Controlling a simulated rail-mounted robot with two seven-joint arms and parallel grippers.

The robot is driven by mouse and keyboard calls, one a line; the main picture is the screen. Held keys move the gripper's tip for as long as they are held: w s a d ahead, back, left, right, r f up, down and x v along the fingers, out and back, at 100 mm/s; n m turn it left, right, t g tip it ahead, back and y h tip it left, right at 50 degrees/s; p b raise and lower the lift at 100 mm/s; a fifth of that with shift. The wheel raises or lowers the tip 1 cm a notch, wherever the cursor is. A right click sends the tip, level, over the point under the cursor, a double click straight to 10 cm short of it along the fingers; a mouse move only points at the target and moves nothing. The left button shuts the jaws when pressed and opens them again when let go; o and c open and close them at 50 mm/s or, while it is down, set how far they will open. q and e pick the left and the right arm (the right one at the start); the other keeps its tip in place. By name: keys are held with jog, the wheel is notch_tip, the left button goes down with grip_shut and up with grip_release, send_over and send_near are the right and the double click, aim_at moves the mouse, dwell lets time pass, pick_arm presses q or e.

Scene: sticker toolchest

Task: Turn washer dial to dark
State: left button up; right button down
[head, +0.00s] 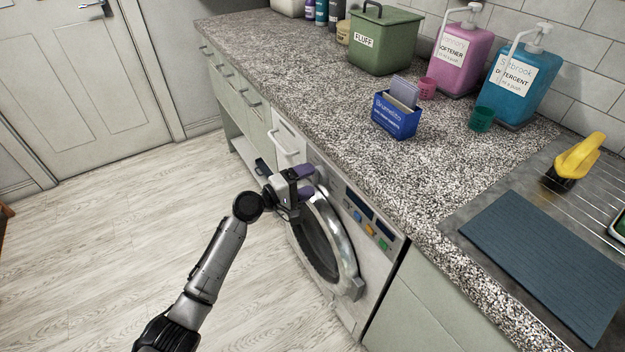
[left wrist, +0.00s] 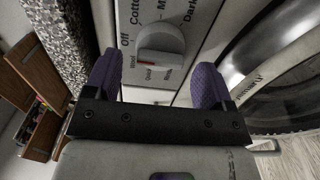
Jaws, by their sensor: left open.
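The washer (head: 378,272) is white, with a round chrome-rimmed door, and stands under the counter. Its grey dial (left wrist: 160,42) shows in the left wrist view, with a red mark at its lower left edge, near the "Wool" and "Quick" labels. The "Dark" label (left wrist: 189,12) is at the upper right of the dial. My left gripper (head: 306,182) is open at the washer's front panel. In the left wrist view its purple fingertips (left wrist: 158,78) are on either side of the dial, with a gap visible. In the head view the dial is hidden behind the gripper. My right gripper is not in view.
The speckled counter (head: 330,110) overhangs the washer. Open floor (head: 110,240) lies left of the washer.

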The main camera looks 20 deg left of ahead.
pick_arm(q)
jog(key=shift+x, duration=0.95)
